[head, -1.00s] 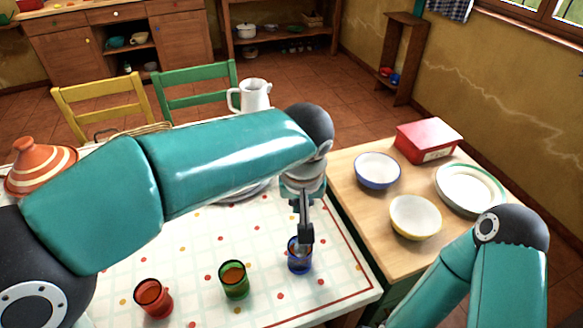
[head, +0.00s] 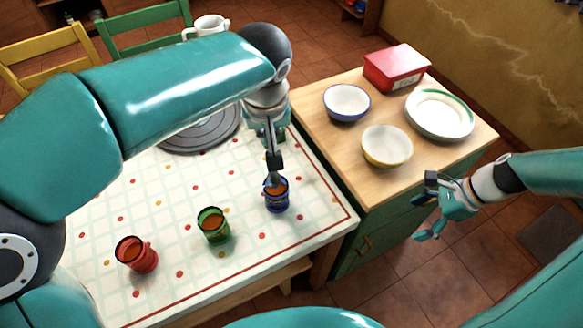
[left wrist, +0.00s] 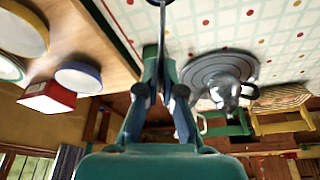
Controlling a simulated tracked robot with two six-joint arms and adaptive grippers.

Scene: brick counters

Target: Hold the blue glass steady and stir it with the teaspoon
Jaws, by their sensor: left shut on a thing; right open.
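The blue glass (head: 277,199) stands upright near the right edge of the checked table, with brownish-orange contents. My left gripper (head: 275,161) is right above it, shut on the teaspoon (head: 274,181), whose lower end is inside the glass mouth. The left wrist view shows the thin teaspoon (left wrist: 162,25) between the fingertips of the left gripper (left wrist: 160,68). How deep the spoon reaches is hidden. My right gripper (head: 426,208) is open and empty, right of the wooden counter and above the floor, well apart from the glass.
The counter (head: 330,140) holds a blue-rimmed bowl (head: 347,102), a yellow-rimmed bowl (head: 387,146), plates (head: 440,114) and a red box (head: 397,68). A white jug (head: 207,25) is behind my left arm.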

